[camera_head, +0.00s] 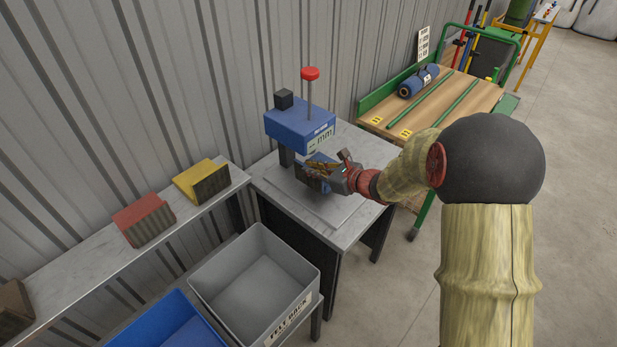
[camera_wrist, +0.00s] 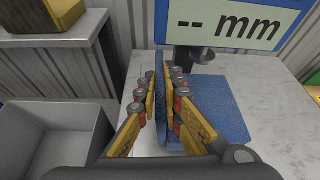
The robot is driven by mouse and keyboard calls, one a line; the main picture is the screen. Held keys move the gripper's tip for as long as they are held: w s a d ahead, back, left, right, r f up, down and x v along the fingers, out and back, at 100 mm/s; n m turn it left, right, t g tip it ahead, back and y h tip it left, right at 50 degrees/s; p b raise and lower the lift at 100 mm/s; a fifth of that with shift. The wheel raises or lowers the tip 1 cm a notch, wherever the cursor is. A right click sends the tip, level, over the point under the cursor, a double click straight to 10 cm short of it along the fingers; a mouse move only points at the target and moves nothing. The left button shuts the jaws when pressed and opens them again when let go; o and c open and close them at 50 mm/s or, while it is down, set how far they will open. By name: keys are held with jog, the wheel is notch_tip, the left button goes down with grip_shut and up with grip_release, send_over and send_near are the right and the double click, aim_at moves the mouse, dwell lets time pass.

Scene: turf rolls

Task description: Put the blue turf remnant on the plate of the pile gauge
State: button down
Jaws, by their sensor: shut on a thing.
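The pile gauge (camera_head: 299,128) stands on a grey table, with a blue head, a red knob on top and a flat plate (camera_head: 310,207) below. Its display (camera_wrist: 230,22) reads "-- mm" in the wrist view. My gripper (camera_head: 325,178) is just in front of the gauge, above the plate. In the wrist view its fingers (camera_wrist: 165,98) are shut on an upright part of the blue turf remnant (camera_wrist: 215,108). A broad blue part spreads to the right of the fingers. I cannot tell whether the remnant touches the plate. In the head view the gripper mostly hides it.
A shelf at left holds a red remnant (camera_head: 144,219) and a yellow remnant (camera_head: 202,181). A grey bin (camera_head: 256,278) and a blue bin (camera_head: 178,322) stand below it. A bench (camera_head: 455,100) with a blue roll (camera_head: 418,81) stands behind right.

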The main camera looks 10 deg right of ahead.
aim_at(308, 184)
jog(key=shift+w+a, duration=0.3)
jog(key=shift+w, duration=0.05)
jog(key=shift+w+a+f+b, duration=0.15)
jog(key=shift+f+b, duration=0.4)
jog(key=shift+f, duration=0.35)
jog(key=shift+w+d+f+b, duration=0.1)
jog(key=shift+f+b, duration=0.4)
jog(key=shift+f, duration=0.35)
jog(key=shift+f, duration=0.2)
jog(key=c, duration=2)
grip_release()
jog(key=shift+o, duration=0.2)
jog(key=shift+r, duration=0.2)
